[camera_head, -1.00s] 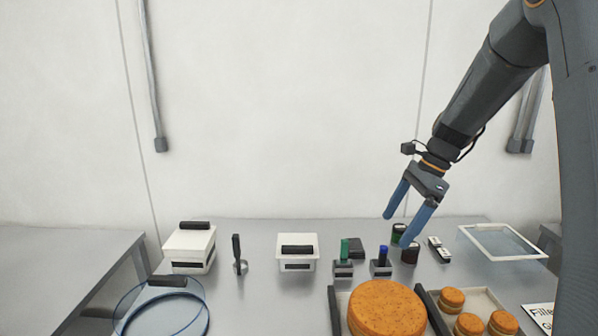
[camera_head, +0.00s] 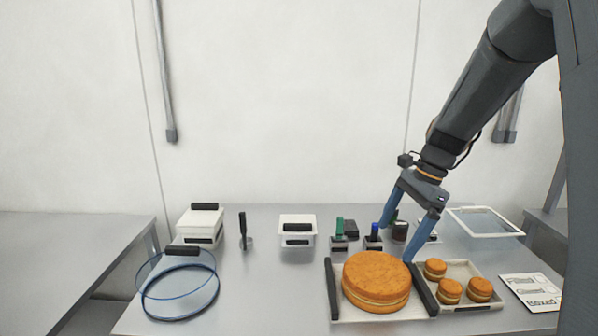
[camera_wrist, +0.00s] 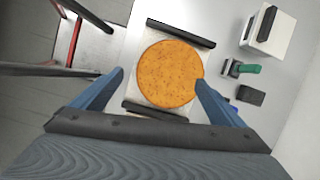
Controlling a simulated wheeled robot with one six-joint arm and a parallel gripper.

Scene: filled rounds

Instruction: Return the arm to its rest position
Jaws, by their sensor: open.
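My gripper (camera_head: 394,243) has blue fingers spread apart with nothing between them. In the head view it hangs over the right part of the table, in front of the blue-topped and green-topped items at the back. In the wrist view my gripper (camera_wrist: 160,92) points down over a large round orange-brown filled cake (camera_wrist: 168,74). The same cake (camera_head: 376,280) rests on a white tray (camera_head: 345,315) with dark handles. The fingers appear above the cake and not closed on it.
A tray with several small filled rounds (camera_head: 478,288) stands right of the cake, beside a printed card (camera_head: 532,291). White boxes (camera_head: 297,228), a green-topped stamp (camera_head: 339,228) and a clear-lidded tray (camera_head: 486,222) stand behind. A clear round cover (camera_head: 180,293) is at left.

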